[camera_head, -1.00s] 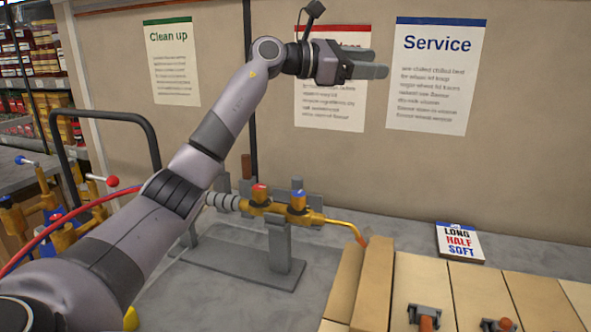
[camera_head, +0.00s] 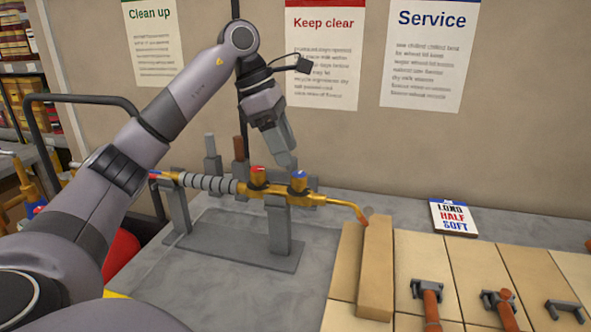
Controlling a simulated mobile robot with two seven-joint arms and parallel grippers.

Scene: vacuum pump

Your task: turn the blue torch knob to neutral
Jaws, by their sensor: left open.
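The blue knob (camera_head: 298,180) sits on top of the brass torch (camera_head: 325,199), near its bent nozzle. A red knob (camera_head: 258,176) is on the same torch, to the left of the blue one. The torch lies level in a grey stand (camera_head: 278,235) on the bench. My left gripper (camera_head: 288,160) is open, points down, and is just above and slightly left of the blue knob, with nothing between its fingers that I can see. Whether a fingertip touches the knob is unclear. My right gripper does not show.
A sign block (camera_head: 453,216) reading "LONG HALF SOFT" stands on the bench at the right. Wooden boards (camera_head: 375,270) and small grey holders (camera_head: 427,288) with brown handles lie at the front right. The wall with posters (camera_head: 427,50) closes off the back.

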